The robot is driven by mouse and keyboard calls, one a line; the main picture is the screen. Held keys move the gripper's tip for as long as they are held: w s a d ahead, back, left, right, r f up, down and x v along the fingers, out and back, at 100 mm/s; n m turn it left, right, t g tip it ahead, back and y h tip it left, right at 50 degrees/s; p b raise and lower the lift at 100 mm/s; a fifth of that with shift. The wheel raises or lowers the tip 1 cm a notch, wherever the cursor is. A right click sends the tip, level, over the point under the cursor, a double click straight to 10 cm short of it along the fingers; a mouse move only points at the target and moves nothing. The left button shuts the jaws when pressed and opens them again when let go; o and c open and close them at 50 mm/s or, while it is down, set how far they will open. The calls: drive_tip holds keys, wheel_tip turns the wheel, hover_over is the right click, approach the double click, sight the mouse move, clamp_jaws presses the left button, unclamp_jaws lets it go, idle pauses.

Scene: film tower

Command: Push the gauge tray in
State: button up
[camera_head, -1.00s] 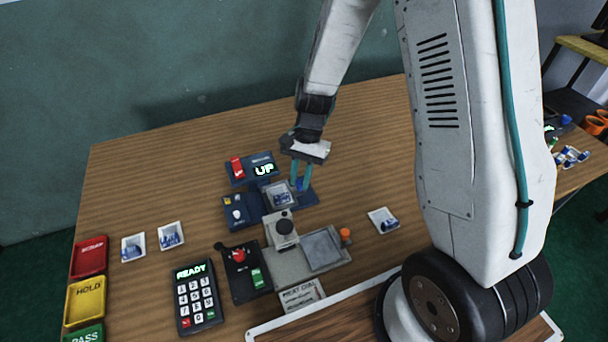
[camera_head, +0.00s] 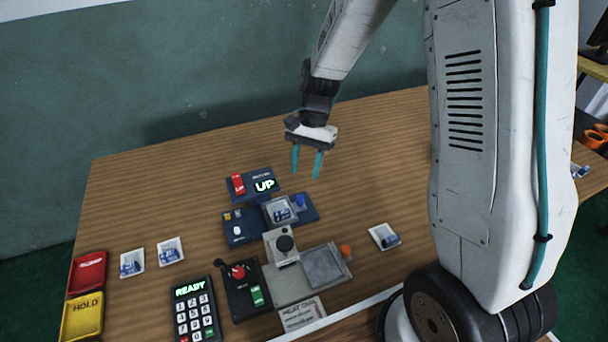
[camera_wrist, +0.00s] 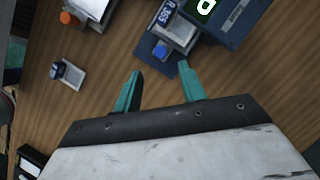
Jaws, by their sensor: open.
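The gauge tray (camera_head: 281,203) is a small pale tray on a dark blue gauge unit (camera_head: 236,228), with a labelled blue-and-white piece in it. A blue knob (camera_head: 300,201) stands at its right. In the wrist view the knob (camera_wrist: 160,49) lies just beyond my fingertips, with the tray's piece (camera_wrist: 166,15) behind it. My gripper (camera_head: 306,175) is open and empty, up and behind the knob, apart from it. Its teal fingers (camera_wrist: 160,70) point toward the knob. I cannot tell how far the tray sits in.
A display reading UP (camera_head: 264,185) with a red switch is behind the unit. A grey fixture with a black knob (camera_head: 285,243) stands in front. A keypad (camera_head: 194,307), small white trays (camera_head: 170,251) and coloured bins (camera_head: 87,271) are around. The back table is clear.

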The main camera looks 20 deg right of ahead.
drive_tip(key=shift+d, duration=0.3)
drive_tip(key=c, duration=0.7)
drive_tip(key=d+m, duration=0.1)
drive_tip(key=d, duration=0.1)
drive_tip(key=d+m+y, duration=0.1)
drive_tip(key=d, duration=0.2)
drive_tip(key=d+f+m, duration=0.1)
drive_tip(key=d, duration=0.2)
drive_tip(key=shift+s+f, duration=0.1)
clamp_jaws()
drive_tip(key=d+m+t+y, duration=0.2)
drive_tip(key=d+m+y, duration=0.1)
drive_tip(key=d+m, duration=0.15)
drive_tip(key=shift+y, duration=0.8)
drive_tip(key=x, duration=0.6)
drive_tip(key=a+r+x, duration=0.1)
drive_tip(key=x, duration=0.2)
drive_tip(key=shift+s+f, duration=0.1)
drive_tip(key=shift+s, duration=0.1)
drive_tip(key=a, duration=0.3)
drive_tip(key=shift+s+a+f, duration=0.2)
drive_tip(key=shift+a, duration=0.05)
drive_tip(key=shift+s+a, duration=0.1)
drive_tip(key=shift+a, duration=0.35)
